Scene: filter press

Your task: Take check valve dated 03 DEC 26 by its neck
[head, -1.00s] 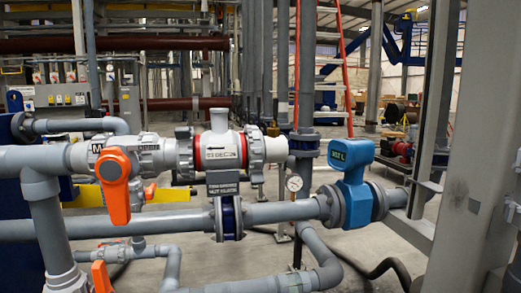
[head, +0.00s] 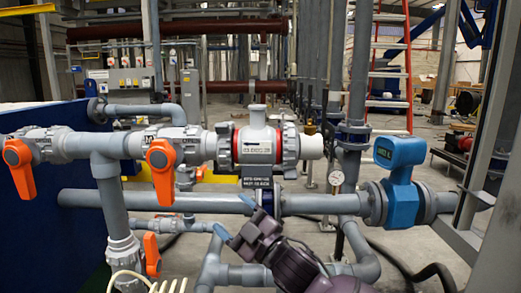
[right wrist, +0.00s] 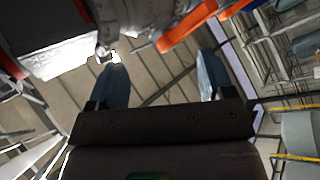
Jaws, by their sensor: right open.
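The check valve (head: 240,149) is a grey pipe fitting with red rings and a pale label reading roughly 03 DEC 26. It sits in the upper grey pipe line, and its short capped neck (head: 257,116) stands upright on top. A dark tag hangs under it. My right gripper (head: 235,217) has blue fingertips, is below the valve in front of the lower pipe, and touches nothing that I can see. In the right wrist view its two fingers (right wrist: 162,80) are apart with nothing between them. My left gripper is not in view.
Orange-handled valves (head: 162,170) are to the left on the same line. The lower pipe (head: 320,204) runs beneath. The space just above the neck looks clear.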

